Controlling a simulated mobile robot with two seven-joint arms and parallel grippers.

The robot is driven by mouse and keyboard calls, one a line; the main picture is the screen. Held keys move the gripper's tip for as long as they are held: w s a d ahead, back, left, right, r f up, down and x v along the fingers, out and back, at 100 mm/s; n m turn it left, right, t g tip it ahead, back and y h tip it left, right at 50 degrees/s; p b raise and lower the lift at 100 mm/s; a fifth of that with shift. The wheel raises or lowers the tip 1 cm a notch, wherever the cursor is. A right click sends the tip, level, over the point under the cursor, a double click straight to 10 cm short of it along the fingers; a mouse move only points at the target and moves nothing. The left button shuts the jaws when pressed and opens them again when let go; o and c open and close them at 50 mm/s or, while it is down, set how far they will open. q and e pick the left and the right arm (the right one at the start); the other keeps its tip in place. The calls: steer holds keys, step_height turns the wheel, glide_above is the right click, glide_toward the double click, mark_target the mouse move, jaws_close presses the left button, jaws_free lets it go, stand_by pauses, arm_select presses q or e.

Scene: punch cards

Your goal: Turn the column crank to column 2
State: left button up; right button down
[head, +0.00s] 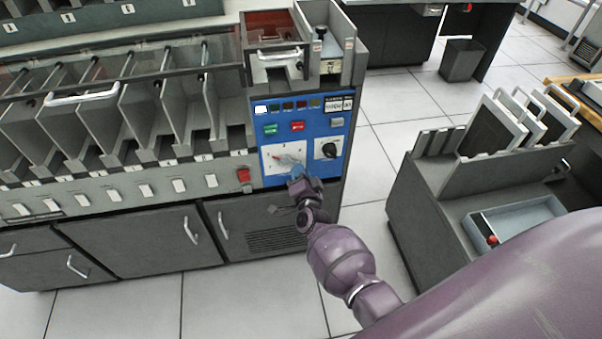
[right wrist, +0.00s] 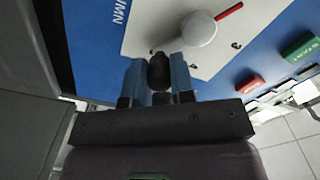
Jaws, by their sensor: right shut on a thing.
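The column crank (head: 287,159) sits on a white dial plate (head: 270,165) on the blue control panel. In the right wrist view its round pale hub (right wrist: 200,28) carries a red pointer (right wrist: 229,11). My right gripper (head: 297,173) is at the lower right of the dial. In the right wrist view its blue fingers are shut on the crank's dark handle knob (right wrist: 158,72), one on each side. My left gripper is not in view.
A black knob (head: 328,149) is right of the dial. Green (head: 271,129) and red (head: 297,126) buttons are above it. A red switch (head: 244,175) is at the left. Card pockets (head: 140,110) fill the machine's left side. A grey cart (head: 425,190) stands right; open floor lies between.

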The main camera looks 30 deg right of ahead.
steer(key=c, duration=1.1)
jaws_free()
steer(key=shift+o, duration=0.7)
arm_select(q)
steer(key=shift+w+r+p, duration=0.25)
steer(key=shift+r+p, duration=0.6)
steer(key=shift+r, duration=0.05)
arm_select(e)
steer(key=v, duration=1.1)
steer(key=shift+w+r, duration=0.1)
steer(key=shift+w, duration=0.05)
